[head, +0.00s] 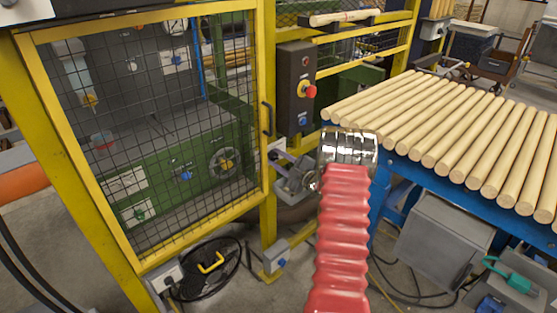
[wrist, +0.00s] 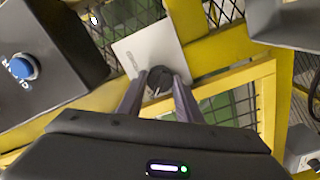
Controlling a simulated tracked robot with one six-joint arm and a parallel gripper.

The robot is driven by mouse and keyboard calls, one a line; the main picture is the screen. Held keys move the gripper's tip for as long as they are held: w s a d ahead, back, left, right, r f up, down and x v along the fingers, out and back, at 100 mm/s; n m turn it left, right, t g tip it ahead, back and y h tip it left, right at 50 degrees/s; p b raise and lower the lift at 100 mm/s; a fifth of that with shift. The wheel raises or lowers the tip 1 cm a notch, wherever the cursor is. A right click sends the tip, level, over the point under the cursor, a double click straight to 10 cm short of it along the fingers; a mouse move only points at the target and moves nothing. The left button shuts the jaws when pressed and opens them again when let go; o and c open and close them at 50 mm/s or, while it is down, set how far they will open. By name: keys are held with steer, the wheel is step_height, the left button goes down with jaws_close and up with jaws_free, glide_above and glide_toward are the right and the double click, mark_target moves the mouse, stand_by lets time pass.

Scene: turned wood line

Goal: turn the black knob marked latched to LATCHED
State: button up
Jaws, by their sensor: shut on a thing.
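The black knob (wrist: 160,76) sits on a pale square plate (wrist: 147,46) fixed to the yellow guard frame. In the wrist view my gripper (wrist: 159,86) has one finger on each side of the knob and is shut on it. The knob's marking and pointer cannot be read, so its setting cannot be told. In the head view my gripper (head: 275,155) reaches left to the yellow post beside the mesh door. The knob is too small and too covered by the fingers to make out there.
A dark control box with a red button (head: 310,91) and a blue button (wrist: 22,67) is mounted just above. The mesh door (head: 150,120) stands left. A blue table (head: 440,178) with several wooden rods stands right. A black cable coil (head: 210,270) lies below.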

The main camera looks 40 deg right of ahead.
steer(key=shift+a+f, duration=0.1)
steer(key=shift+m, duration=0.7)
steer(key=o, duration=0.8)
steer(key=shift+c, duration=0.2)
steer(key=shift+s, duration=0.15)
steer(key=shift+s, duration=0.3)
steer(key=s, duration=1.3)
steer(key=shift+d, duration=0.2)
steer(key=shift+c, duration=0.5)
